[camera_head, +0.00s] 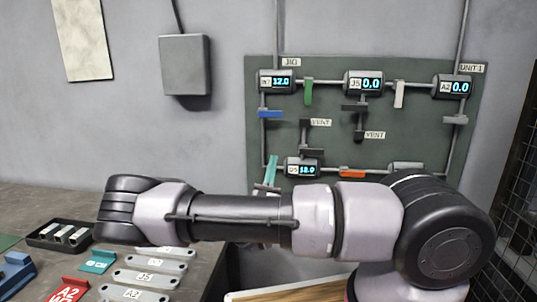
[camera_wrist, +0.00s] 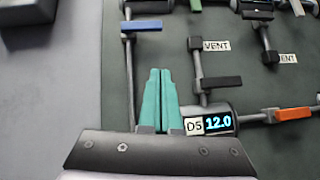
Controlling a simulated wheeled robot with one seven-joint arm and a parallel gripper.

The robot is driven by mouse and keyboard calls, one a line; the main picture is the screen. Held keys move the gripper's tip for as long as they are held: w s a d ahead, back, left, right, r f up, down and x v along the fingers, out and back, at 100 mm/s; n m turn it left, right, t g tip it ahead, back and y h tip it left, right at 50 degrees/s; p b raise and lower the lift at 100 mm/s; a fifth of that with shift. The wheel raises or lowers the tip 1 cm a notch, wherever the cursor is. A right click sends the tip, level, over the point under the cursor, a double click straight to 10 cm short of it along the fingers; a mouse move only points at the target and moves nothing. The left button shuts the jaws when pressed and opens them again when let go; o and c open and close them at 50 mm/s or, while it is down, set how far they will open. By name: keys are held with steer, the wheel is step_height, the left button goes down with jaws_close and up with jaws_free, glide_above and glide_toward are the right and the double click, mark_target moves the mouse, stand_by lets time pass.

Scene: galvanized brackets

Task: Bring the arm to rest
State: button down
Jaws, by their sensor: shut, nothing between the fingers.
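My gripper (camera_wrist: 159,72) shows in the wrist view as two teal fingers side by side, shut with nothing between them. It points at the dark green panel, just left of the D5 display (camera_wrist: 208,124), which reads 12.0 there. In the head view the teal fingertips (camera_head: 272,160) show above my forearm, in front of the panel (camera_head: 400,125). Whether the fingers touch a pipe or the panel, I cannot tell. My arm stretches across the lower middle of the head view and hides the gripper's body and part of the panel's lower edge.
The panel carries pipes, several displays and coloured handles, including a green (camera_head: 308,92), a blue (camera_head: 270,114) and an orange one (camera_head: 352,173). A grey box (camera_head: 185,65) hangs on the wall. The bench at left holds a black tray (camera_head: 45,243), labelled plates (camera_head: 150,276) and a red A2 piece (camera_head: 68,291).

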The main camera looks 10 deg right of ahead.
steer(key=s+d+r+m+g+h, duration=0.1)
steer(key=s+d+m+g+h, duration=0.3)
steer(key=d+m+g, duration=0.55)
steer(key=s+d+m+g+h, duration=0.1)
steer(key=s+d+m+g, duration=0.6)
steer(key=m+g, duration=0.5)
steer(key=s+r+m+g+y, duration=0.2)
steer(key=s+m+g+y, duration=0.2)
steer(key=s+g+y, duration=0.4)
steer(key=s+a+r+m+t+y, duration=0.2)
steer(key=a+r+m+t+y, duration=0.1)
steer(key=r, duration=0.7)
steer(key=s+a+r+m+t+y, duration=0.3)
steer(key=a+r+t+y, duration=0.3)
steer(key=r+t+y, duration=0.2)
step_height(320, 180, up, 2)
steer(key=shift+r+m+t, duration=0.2)
steer(key=shift+m+t, duration=0.15)
steer(key=shift+t, duration=0.6)
steer(key=shift+f, duration=0.1)
